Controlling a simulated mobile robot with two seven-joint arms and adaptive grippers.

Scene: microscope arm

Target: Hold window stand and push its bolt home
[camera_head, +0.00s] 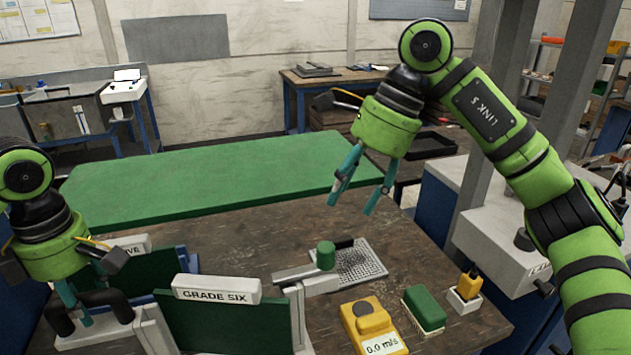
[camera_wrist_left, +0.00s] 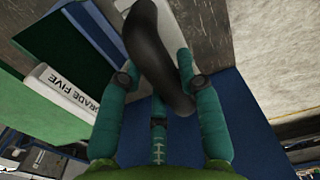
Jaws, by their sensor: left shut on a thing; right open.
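The window stand has light grey side frames and dark green panels. Its front panel (camera_head: 225,318) sits under a white plate marked GRADE SIX (camera_head: 216,289). Another plate, GRADE FIVE (camera_wrist_left: 68,90), shows in the left wrist view. A black curved handle (camera_head: 104,299) is at the stand's left; my left gripper (camera_head: 78,312) is shut on it, fingers on either side in the left wrist view (camera_wrist_left: 155,75). A green round knob (camera_head: 325,255) stands on a grey bar (camera_head: 315,283) at the stand's right, apparently the bolt. My right gripper (camera_head: 352,207) is open and empty above and behind the knob.
A grey perforated plate (camera_head: 360,262) lies behind the knob. A yellow meter (camera_head: 373,328), a green brush (camera_head: 424,308) and a yellow tool in a white holder (camera_head: 467,288) stand to the right. A green board (camera_head: 215,180) spans the back. A grey post (camera_head: 520,110) rises at right.

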